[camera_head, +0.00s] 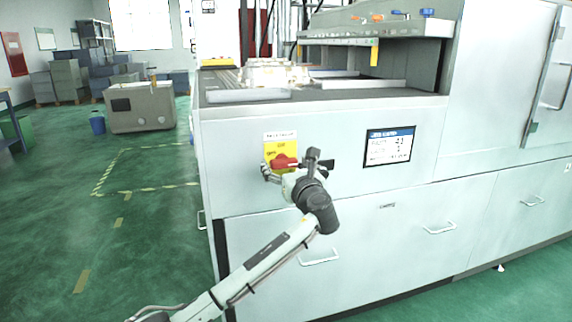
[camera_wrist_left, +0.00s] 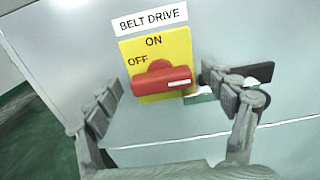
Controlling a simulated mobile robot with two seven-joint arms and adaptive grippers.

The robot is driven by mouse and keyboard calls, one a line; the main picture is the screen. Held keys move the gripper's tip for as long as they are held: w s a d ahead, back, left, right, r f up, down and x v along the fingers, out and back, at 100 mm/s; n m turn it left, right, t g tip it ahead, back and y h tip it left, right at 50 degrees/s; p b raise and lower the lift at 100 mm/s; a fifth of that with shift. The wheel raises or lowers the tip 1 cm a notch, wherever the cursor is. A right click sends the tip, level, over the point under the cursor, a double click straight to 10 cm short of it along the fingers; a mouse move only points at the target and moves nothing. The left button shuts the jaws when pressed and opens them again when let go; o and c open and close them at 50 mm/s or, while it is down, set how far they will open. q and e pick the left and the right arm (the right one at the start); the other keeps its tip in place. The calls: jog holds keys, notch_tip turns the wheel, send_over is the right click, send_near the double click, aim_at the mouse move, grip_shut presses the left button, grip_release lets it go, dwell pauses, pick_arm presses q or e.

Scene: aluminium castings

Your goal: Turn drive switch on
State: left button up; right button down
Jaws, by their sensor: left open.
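The drive switch is a red rotary handle (camera_head: 284,162) on a yellow plate on the machine's front panel. In the left wrist view the red handle (camera_wrist_left: 160,82) lies roughly level across the yellow plate (camera_wrist_left: 178,46), with a white stripe near its right end. ON is printed above it and OFF at its upper left. A white label (camera_wrist_left: 150,18) above reads BELT DRIVE. My left gripper (camera_head: 292,171) is open in front of the switch, one finger on each side of the handle with gaps between. Contact cannot be seen. My right gripper is not in view.
A display screen (camera_head: 389,146) is set in the panel right of the switch. Drawer handles (camera_head: 320,257) protrude below. Castings (camera_head: 273,74) lie on top of the machine.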

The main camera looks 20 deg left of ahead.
pick_arm(q)
jog(key=shift+w, duration=0.1)
jog(key=c, duration=1.2)
jog(key=shift+o, duration=0.2)
